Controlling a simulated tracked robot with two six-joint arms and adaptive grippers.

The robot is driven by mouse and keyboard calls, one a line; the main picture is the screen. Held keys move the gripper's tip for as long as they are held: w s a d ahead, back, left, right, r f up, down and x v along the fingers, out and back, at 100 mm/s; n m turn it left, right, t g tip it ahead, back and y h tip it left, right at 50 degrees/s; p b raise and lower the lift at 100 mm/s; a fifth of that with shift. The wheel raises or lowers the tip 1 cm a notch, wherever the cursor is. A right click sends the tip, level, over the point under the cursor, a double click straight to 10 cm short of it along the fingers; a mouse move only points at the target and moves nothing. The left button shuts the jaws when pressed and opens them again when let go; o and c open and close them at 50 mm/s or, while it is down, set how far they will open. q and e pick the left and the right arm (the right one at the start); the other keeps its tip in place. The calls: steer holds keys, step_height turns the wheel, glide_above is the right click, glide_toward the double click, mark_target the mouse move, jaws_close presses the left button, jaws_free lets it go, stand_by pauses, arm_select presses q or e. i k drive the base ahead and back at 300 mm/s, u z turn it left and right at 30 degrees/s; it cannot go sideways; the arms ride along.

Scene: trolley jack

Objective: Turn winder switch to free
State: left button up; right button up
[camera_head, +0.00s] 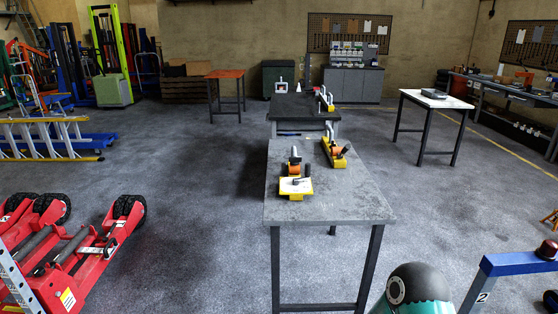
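On the grey table in the middle sit two small yellow devices with orange and black parts. The nearer device (296,182) has a light flat top plate with a small dark piece on it. The farther device (336,155) lies to its right, with a dark cylindrical part towards its right end. I cannot tell which part, if any, is the winder switch, nor its setting, as they are too small. Neither of my grippers shows in the head view.
The grey table (345,208) has a bare front half. A darker table (285,108) stands behind it. Red wheeled equipment (75,250) is at the left. A teal and dark rounded object (412,290) and a blue bar (515,262) are at the lower right. Floor left of the table is clear.

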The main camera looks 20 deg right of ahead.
mark_target(294, 160)
steer(key=z, duration=0.15)
steer(key=i, duration=0.9)
